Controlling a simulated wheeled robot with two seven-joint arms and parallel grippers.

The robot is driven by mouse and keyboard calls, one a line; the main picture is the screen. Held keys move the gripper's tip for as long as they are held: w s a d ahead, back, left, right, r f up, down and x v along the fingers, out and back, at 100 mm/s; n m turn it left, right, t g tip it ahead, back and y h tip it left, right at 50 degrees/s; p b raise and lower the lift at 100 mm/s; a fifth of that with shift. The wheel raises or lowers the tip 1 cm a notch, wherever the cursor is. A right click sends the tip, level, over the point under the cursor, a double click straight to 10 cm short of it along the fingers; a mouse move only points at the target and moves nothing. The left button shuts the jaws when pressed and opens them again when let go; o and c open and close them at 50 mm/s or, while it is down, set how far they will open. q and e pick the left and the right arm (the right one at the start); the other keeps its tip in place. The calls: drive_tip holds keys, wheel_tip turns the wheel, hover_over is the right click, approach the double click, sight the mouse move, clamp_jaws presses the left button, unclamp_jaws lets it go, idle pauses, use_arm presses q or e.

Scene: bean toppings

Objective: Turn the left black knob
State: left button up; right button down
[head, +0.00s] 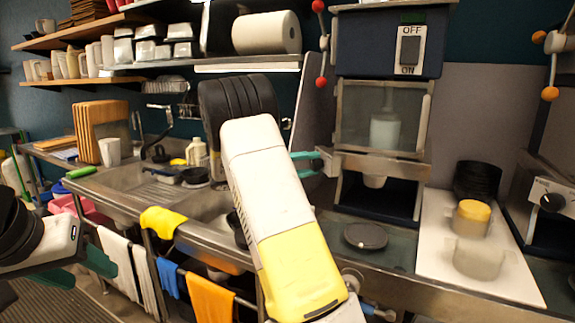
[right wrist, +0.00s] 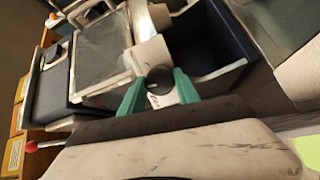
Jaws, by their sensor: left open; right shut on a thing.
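The left black knob (right wrist: 160,80) is a small round black knob on the side of a dispenser machine (head: 388,45) with a dark blue top and an OFF/ON switch. In the right wrist view it sits between the two green fingers of my right gripper (right wrist: 159,92), which are shut on it. In the head view my right gripper (head: 307,165) reaches the knob (head: 317,164) at the machine's left side; my white and yellow arm stands in front. My left gripper (head: 82,270) is open at the lower left, far from the machine, with its green fingers apart.
A second machine with another black knob (head: 552,202) stands at the far right. A dark round lid (head: 366,236) lies in front of the machine. A sink (head: 140,190) is at the left.

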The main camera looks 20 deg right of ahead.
drive_tip(key=n, duration=0.6)
drive_tip(key=shift+f+t, duration=0.15)
drive_tip(key=shift+t, duration=0.15)
drive_tip(key=n, duration=0.5)
drive_tip(key=shift+h, duration=0.3)
drive_tip(key=shift+n+t, duration=0.3)
drive_tip(key=shift+n, duration=0.2)
drive_tip(key=c, duration=0.9)
unclamp_jaws()
drive_tip(key=shift+a, duration=0.1)
drive_tip(key=a, duration=0.7)
drive_tip(key=shift+w+a+f, duration=0.25)
drive_tip(key=shift+a+f, duration=0.05)
